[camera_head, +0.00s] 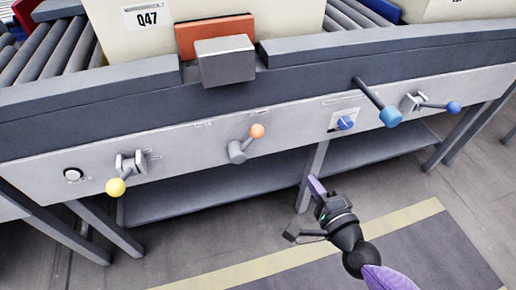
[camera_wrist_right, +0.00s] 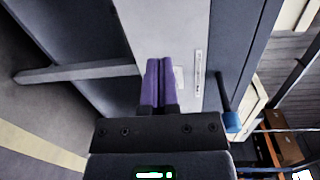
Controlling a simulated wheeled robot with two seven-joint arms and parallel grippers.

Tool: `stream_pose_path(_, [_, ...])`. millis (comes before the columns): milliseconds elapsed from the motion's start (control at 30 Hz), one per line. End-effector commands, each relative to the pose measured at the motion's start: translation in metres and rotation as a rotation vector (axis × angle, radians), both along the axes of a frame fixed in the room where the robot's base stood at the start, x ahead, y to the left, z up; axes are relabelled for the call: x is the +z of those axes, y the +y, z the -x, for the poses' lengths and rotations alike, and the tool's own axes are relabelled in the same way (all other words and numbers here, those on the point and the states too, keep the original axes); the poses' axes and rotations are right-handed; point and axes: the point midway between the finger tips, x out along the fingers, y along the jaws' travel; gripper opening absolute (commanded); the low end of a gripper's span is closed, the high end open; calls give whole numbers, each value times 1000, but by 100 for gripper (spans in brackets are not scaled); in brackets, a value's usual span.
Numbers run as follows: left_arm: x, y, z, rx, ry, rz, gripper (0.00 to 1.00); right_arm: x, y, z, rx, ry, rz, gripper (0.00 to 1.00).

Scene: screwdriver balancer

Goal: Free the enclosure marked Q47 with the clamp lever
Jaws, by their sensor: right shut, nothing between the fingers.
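The cream enclosure marked Q47 (camera_head: 205,14) sits on the conveyor at the top of the head view, cut off by the frame. An orange pad (camera_head: 214,34) and a grey block (camera_head: 226,62) stand against its front. The front panel carries a yellow-knobbed lever (camera_head: 116,186), an orange-knobbed lever (camera_head: 256,131), a blue-ended lever (camera_head: 389,116) and a blue-ball lever (camera_head: 452,107). Which is the clamp lever is not readable. My right gripper (camera_head: 316,187) is shut and empty, below and apart from the panel; its purple fingers (camera_wrist_right: 159,68) show in the wrist view. My left gripper is not in view.
A grey lower shelf (camera_head: 215,187) and table legs lie beneath. Another cream box (camera_head: 440,10) stands at upper right. The floor in front is clear.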

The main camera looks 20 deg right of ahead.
Motion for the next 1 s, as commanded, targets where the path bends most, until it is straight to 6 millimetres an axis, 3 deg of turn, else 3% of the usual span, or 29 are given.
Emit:
stream_pose_path(33, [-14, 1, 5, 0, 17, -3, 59, -1, 2, -4, -4, -31, -77, 0])
stream_pose_path(167, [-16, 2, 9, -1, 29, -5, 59, 19, 4, -9, -11, -78, -187, 0])
stream_pose_path(533, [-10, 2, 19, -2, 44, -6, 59, 23, 4, -15, -12, -82, -193, 0])
stream_pose_path(1000, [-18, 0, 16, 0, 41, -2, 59, 23, 13, -111, -10, -81, -191, 0])
